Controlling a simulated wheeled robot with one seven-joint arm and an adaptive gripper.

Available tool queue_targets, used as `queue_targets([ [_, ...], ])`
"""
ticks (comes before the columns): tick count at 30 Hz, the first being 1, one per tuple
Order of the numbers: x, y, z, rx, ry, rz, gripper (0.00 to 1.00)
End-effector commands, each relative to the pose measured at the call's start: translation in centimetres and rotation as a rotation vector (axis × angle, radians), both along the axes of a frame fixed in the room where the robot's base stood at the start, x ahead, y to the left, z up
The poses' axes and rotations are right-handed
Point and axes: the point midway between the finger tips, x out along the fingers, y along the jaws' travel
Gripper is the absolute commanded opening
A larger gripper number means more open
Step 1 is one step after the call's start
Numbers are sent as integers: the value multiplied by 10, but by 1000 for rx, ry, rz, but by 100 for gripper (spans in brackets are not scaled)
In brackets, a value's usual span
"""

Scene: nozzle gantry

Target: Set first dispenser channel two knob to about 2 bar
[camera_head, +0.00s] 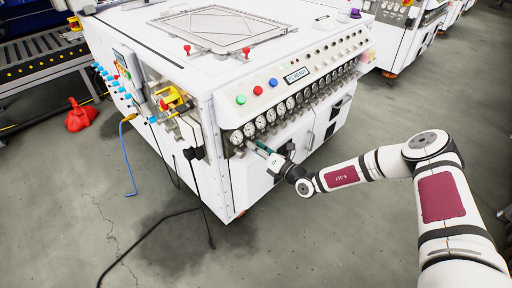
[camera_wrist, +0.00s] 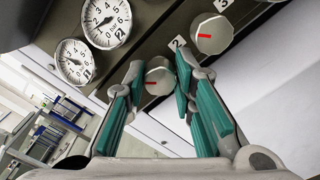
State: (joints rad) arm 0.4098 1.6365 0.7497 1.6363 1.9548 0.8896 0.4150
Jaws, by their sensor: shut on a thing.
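My gripper (camera_head: 262,150) is at the left end of the dispenser's front panel (camera_head: 300,82). In the wrist view its teal-padded fingers (camera_wrist: 160,70) are closed around a silver round knob (camera_wrist: 158,78) with a red mark, beside a small "2" tag (camera_wrist: 177,42). The red mark lies nearly level in the picture. A neighbouring knob (camera_wrist: 212,34) tagged 3 is to the upper right, clear of the fingers. Two white bar gauges, one upper (camera_wrist: 107,20) and one lower left (camera_wrist: 75,61), show in the wrist view. Their needles are small and I cannot read exact pressures.
A row of several gauges (camera_head: 290,103) runs along the white machine's front edge. Green and red buttons (camera_head: 241,99) sit above its left end. Cables (camera_head: 200,195) hang at the machine's left corner. Grey floor (camera_head: 280,250) is open in front.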

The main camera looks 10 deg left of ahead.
Motion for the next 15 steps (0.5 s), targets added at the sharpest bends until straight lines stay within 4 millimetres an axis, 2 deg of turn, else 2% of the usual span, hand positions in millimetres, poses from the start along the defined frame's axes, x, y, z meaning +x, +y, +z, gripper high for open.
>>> queue_targets([
  [15, 0, -1, -1, 78, 105, 0, 0],
])
